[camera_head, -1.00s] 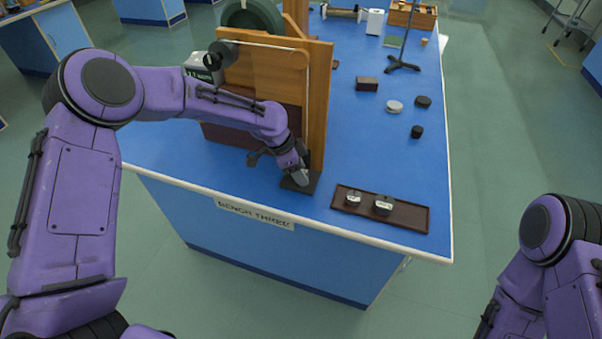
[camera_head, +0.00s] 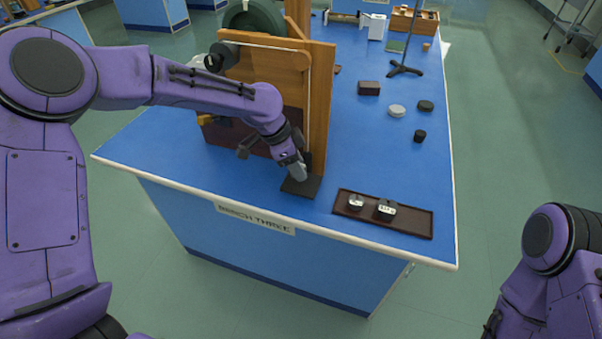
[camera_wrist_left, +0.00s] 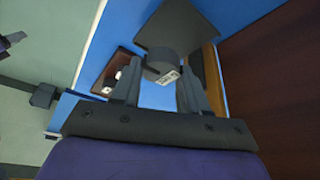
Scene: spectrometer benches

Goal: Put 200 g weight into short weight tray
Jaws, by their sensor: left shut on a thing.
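My left gripper (camera_head: 301,172) is low over a small dark square plate (camera_head: 300,188) at the bench's front edge, beside an upright wooden panel. In the left wrist view its fingers (camera_wrist_left: 160,85) are shut on a dark weight (camera_wrist_left: 163,66) with a pale label too small to read. The weight is close to the plate (camera_wrist_left: 190,32); I cannot tell whether it touches it. I cannot tell which holder is the short weight tray. My right gripper is out of view.
The wooden panel (camera_head: 318,110) stands close behind my left gripper. A brown block (camera_head: 369,88), a pale disc (camera_head: 397,111), and black pieces (camera_head: 425,106) (camera_head: 419,136) lie further back. The blue bench top (camera_head: 365,155) is clear between them and the tray.

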